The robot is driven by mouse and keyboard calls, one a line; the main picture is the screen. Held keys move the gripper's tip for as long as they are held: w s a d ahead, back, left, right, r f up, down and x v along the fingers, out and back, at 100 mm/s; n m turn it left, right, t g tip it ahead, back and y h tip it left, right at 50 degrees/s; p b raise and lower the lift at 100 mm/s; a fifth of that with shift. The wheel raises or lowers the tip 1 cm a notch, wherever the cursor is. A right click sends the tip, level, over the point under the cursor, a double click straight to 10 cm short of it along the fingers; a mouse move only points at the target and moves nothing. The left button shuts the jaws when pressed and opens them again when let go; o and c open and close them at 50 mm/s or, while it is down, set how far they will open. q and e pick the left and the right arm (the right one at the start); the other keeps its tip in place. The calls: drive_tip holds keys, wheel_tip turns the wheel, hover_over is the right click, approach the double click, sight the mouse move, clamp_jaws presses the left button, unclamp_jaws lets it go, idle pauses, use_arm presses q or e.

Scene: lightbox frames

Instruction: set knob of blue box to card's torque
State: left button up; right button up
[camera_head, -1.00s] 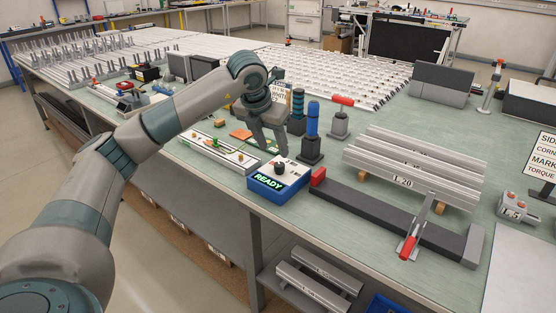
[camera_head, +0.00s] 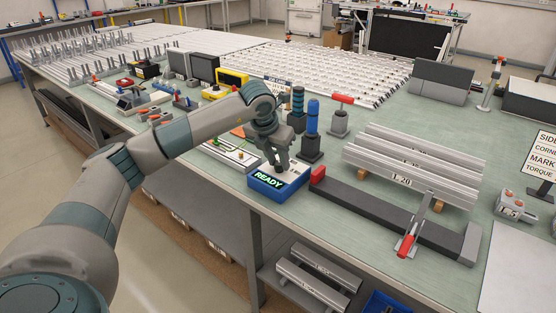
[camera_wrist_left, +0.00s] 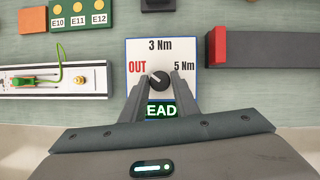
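The blue box (camera_head: 290,190) stands at the table's front edge with a lit green READY display (camera_head: 268,180). In the left wrist view its white top (camera_wrist_left: 135,48) carries the marks OUT, 3 Nm and 5 Nm around a black knob (camera_wrist_left: 159,83). The knob's white pointer line tilts up and left, toward OUT. My left gripper (camera_head: 277,163) is over the box, pointing down. In the wrist view its fingers (camera_wrist_left: 158,77) are open, one on each side of the knob. The card (camera_head: 543,158) at the right is cut off; its torque value is hidden. My right gripper is not in view.
A dark bar fixture with a red end block (camera_head: 318,174) lies just right of the box. A blue-handled tool (camera_head: 312,118) stands behind it. Aluminium profiles (camera_head: 410,170) lie farther right. A board with a green connector (camera_wrist_left: 55,82) lies to the left.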

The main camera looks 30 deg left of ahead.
use_arm(q)
drive_tip(key=c, duration=0.5)
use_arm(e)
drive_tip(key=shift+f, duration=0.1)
